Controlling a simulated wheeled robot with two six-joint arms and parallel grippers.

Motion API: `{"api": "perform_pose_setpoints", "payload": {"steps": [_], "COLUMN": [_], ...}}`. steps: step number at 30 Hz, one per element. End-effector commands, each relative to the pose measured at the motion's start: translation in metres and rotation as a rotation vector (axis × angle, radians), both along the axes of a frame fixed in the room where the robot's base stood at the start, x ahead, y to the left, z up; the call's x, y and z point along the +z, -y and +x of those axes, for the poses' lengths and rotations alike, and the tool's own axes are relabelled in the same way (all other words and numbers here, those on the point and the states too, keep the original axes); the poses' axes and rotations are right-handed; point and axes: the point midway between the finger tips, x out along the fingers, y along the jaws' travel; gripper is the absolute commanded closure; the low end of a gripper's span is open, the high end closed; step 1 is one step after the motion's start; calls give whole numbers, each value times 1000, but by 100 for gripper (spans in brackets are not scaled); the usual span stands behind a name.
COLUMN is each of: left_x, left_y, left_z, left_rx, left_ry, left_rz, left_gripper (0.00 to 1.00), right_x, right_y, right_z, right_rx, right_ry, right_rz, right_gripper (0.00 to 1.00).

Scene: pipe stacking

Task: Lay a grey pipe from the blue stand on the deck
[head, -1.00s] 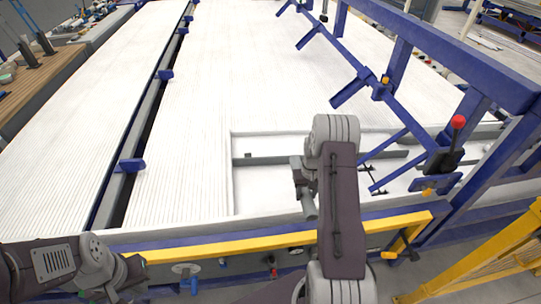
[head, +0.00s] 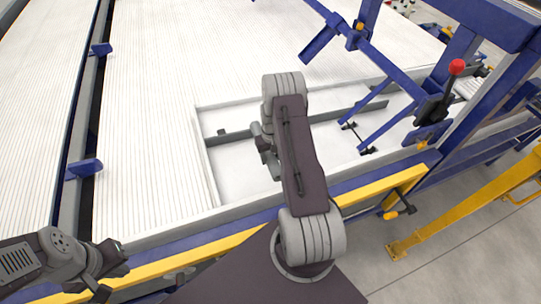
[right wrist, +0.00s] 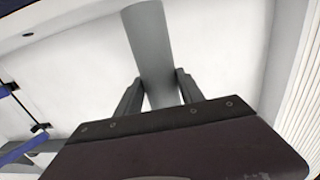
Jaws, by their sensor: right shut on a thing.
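In the right wrist view my right gripper (right wrist: 159,78) is shut on a smooth grey pipe (right wrist: 150,40), which runs out beyond the fingers over a white surface. In the head view my right arm stands over the cut-out corner of the white ribbed deck (head: 150,150) and hides most of this gripper; I cannot make out the held pipe there. My left gripper (head: 112,274) is at the lower left, its dark fingers apart and empty, beside the yellow front edge. I cannot tell which blue structure is the blue stand.
A blue frame (head: 490,30) with a red-knobbed lever (head: 456,67) stands at the right. A grey bar (head: 345,112) crosses the recess behind my right arm. A yellow rail (head: 350,198) runs along the front. A yellow brace (head: 470,200) stands on open floor at the right.

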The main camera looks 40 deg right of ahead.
Motion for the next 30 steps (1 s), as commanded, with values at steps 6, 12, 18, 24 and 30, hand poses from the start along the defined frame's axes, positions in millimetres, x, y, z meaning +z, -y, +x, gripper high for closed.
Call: {"api": "perform_pose_setpoints", "payload": {"steps": [6, 12, 18, 24, 30], "left_x": [-36, -62, -69, -67, -67], "left_y": [0, 0, 0, 0, 0], "left_z": [0, 0, 0, 0, 0], "left_rx": [0, 0, 0, 0, 0], "left_ry": [0, 0, 0, 0, 0], "left_rz": [0, 0, 0, 0, 0], "left_gripper": [100, 100, 100, 100, 100], "right_x": [-46, -78, -89, -87, -87], "right_y": [0, 0, 0, 0, 0], "right_z": [0, 0, 0, 0, 0], "right_rx": [0, 0, 0, 0, 0], "right_ry": [1, 1, 1, 2, 1], "right_rz": [0, 0, 0, -1, 0], "right_gripper": [100, 100, 100, 100, 30]}}
